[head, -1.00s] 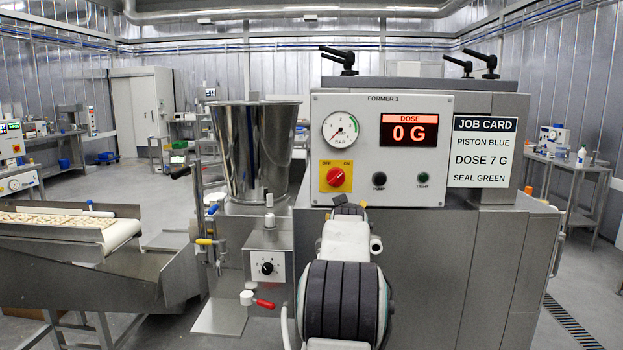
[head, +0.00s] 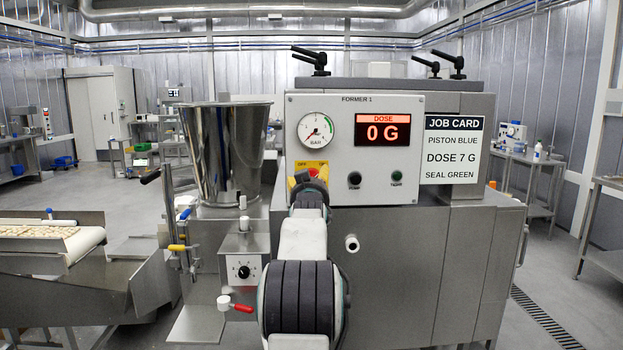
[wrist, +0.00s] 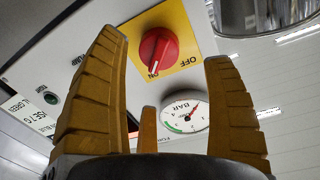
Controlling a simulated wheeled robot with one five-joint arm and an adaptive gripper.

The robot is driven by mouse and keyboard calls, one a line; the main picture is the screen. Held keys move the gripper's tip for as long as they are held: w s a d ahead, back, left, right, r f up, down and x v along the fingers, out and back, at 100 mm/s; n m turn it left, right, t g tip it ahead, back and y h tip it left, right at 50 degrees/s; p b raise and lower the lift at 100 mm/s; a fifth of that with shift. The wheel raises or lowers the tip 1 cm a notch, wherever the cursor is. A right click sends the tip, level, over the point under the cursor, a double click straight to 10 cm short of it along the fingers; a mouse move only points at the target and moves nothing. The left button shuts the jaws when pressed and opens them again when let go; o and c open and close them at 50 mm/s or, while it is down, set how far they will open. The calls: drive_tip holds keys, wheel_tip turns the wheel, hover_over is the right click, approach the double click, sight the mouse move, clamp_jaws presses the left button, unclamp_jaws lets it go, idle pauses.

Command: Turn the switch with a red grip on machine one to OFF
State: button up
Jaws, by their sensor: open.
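The switch with a red grip (wrist: 159,48) sits on a yellow plate (wrist: 186,22) on the front panel of the machine marked FORMER 1 (head: 444,230). In the wrist view its white mark points at ON, with OFF to its side. My gripper (wrist: 165,52) is open and empty.
A steel hopper (head: 226,150) stands close at left. A small lower box has a black knob (head: 243,271); a red-handled lever (head: 236,307) is below.

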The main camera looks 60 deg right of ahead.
drive_tip(key=shift+p+x, duration=1.5)
drive_tip(key=shift+x, duration=1.6)
drive_tip(key=c, duration=1.2)
